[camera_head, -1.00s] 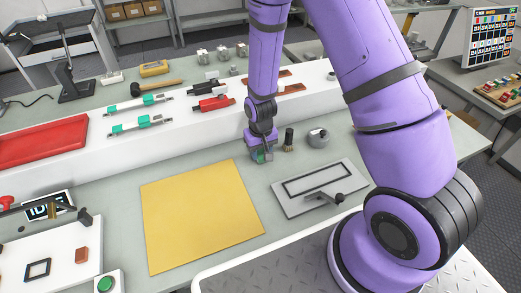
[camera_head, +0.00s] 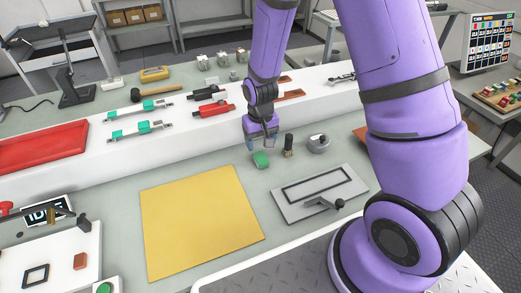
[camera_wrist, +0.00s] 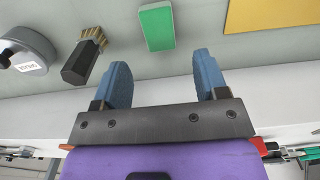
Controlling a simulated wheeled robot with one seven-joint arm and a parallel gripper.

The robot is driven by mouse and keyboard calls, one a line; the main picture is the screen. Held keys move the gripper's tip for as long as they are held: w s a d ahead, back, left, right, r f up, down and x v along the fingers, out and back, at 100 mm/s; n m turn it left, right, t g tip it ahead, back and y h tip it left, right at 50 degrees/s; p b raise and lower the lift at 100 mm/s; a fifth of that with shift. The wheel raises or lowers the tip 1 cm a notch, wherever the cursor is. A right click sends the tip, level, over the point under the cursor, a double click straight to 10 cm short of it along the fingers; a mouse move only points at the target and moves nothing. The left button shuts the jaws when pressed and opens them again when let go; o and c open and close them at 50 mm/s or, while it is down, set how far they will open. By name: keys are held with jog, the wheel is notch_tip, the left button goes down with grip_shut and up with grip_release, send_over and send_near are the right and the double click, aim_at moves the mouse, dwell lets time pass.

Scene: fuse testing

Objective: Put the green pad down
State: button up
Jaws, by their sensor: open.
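The green pad (camera_head: 261,160) lies on the grey-green table, left of a small black brush and beyond the yellow mat. It also shows in the wrist view (camera_wrist: 157,27), just past the fingertips and apart from them. My gripper (camera_head: 262,142) is raised above and slightly behind the pad. In the wrist view my gripper (camera_wrist: 162,72) has its two blue fingers spread, with nothing between them.
The brush (camera_head: 289,145) and a round grey tin (camera_head: 318,144) stand right of the pad. A yellow mat (camera_head: 200,220) lies in front. A grey plate with a clamp (camera_head: 300,208) lies at front right. A white raised shelf (camera_head: 150,147) runs behind.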

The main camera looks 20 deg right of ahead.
jog(key=shift+r, duration=2.55)
jog(key=s+d+r+t, duration=0.15)
jog(key=s+r, duration=0.25)
jog(key=r, duration=0.5)
jog(key=s+d+r+t, duration=0.1)
jog(key=s+d+r, duration=0.1)
jog(key=s+r, duration=0.5)
jog(key=s+d+r+t, duration=0.1)
jog(key=s+d+r, duration=0.1)
jog(key=r, duration=0.8)
jog(key=s+d+r+t, duration=0.1)
jog(key=s+r, duration=0.4)
jog(key=s, duration=0.5)
jog(key=shift+d+t, duration=0.2)
jog(key=shift+t, duration=0.15)
